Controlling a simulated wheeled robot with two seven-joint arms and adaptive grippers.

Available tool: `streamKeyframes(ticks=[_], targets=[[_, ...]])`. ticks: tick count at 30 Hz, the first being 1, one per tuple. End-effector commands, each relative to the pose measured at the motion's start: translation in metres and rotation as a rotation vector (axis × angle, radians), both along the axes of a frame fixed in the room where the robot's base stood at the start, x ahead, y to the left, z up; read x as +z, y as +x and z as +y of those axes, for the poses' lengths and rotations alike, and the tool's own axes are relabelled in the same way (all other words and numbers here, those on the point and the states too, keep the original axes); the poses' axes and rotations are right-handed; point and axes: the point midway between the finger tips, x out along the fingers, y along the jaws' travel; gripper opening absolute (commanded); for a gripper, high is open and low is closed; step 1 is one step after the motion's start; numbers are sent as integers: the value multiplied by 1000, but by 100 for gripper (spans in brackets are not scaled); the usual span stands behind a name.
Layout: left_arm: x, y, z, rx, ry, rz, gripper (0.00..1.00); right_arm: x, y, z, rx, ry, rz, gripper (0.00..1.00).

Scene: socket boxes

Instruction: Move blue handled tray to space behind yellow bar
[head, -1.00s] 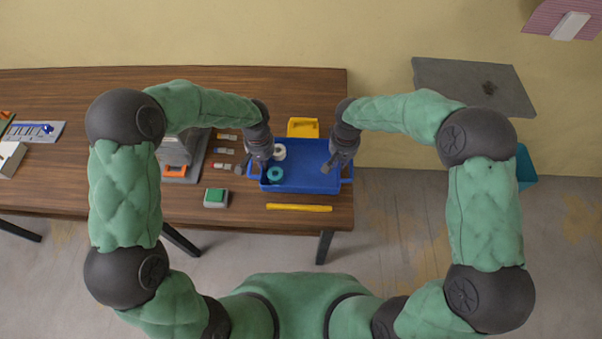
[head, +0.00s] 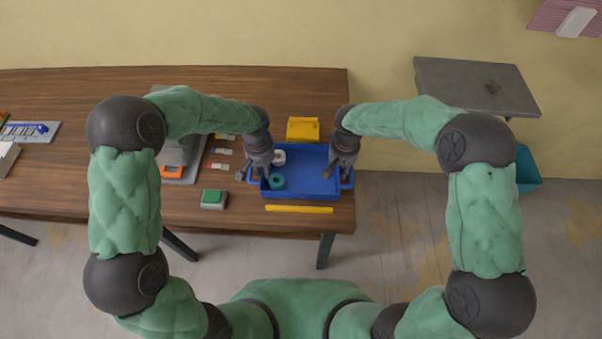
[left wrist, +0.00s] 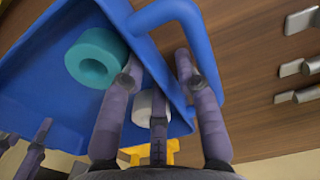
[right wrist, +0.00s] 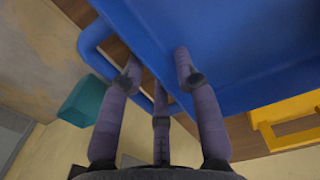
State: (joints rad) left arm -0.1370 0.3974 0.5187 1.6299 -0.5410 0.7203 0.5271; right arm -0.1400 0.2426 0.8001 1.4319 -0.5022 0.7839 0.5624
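The blue handled tray (head: 312,186) rests on the table, just behind the yellow bar (head: 299,209), with a narrow gap between them. A teal ring (head: 277,182) and a white ring (head: 279,157) lie in its left part. My left gripper (head: 258,175) is at the left handle; in the left wrist view its fingers (left wrist: 158,72) stand apart on either side of the tray wall, one inside the handle loop. My right gripper (head: 338,172) is at the right handle; in the right wrist view its fingers (right wrist: 158,68) likewise straddle the wall, spread apart.
A yellow bin (head: 303,129) stands behind the tray. A green button block (head: 213,198) and small connectors (head: 220,166) lie to the left. The table's right edge is close to the tray. A grey side table (head: 470,85) stands apart at back right.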

Motion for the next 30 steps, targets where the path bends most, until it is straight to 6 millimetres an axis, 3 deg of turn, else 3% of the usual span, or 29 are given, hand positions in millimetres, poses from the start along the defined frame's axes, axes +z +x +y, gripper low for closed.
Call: streamKeyframes(ticks=[7, 11, 24, 30], targets=[[1, 0, 0, 0, 0, 0, 32, 0, 0, 0, 0, 0, 0, 32], [12, 1, 0, 1, 1, -2, 32, 0, 0, 0, 0, 0, 0, 32], [93, 0, 0, 0, -1, -3, 32, 0, 0, 0, 0, 0, 0, 32], [115, 0, 0, 0, 0, 0, 32, 0, 0, 0, 0, 0, 0, 32]])
